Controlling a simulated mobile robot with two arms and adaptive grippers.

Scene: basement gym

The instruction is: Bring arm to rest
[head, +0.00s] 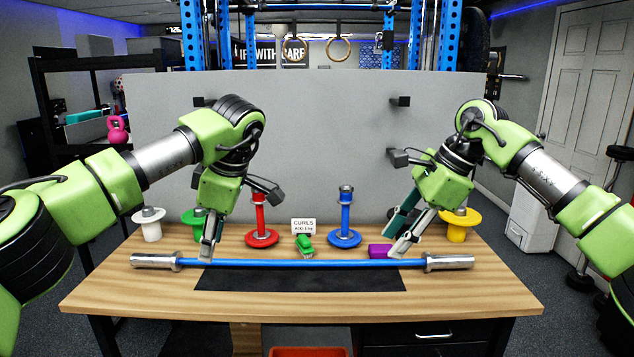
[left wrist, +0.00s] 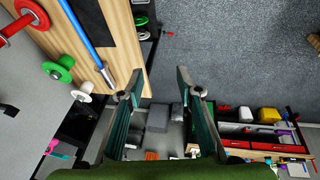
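My left gripper (head: 207,247) points down over the left part of the table, in front of the green plate and close behind the blue bar in the picture. In the left wrist view (left wrist: 158,82) its two teal-padded fingers are apart with nothing between them. My right gripper (head: 390,243) points down and left over the right part of the table, beside the purple block (head: 379,250). Its two fingers look apart, and I see nothing held. The blue bar (head: 300,264) with silver ends lies across the table, also seen in the left wrist view (left wrist: 88,35).
The wooden table (head: 480,292) has a black mat (head: 300,279). White (head: 148,228), green (head: 190,218), red (head: 261,238), blue (head: 344,238) and yellow (head: 462,222) plates stand behind the bar. A green item (head: 304,243) sits by a small sign (head: 303,226). A grey panel (head: 320,120) rises behind.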

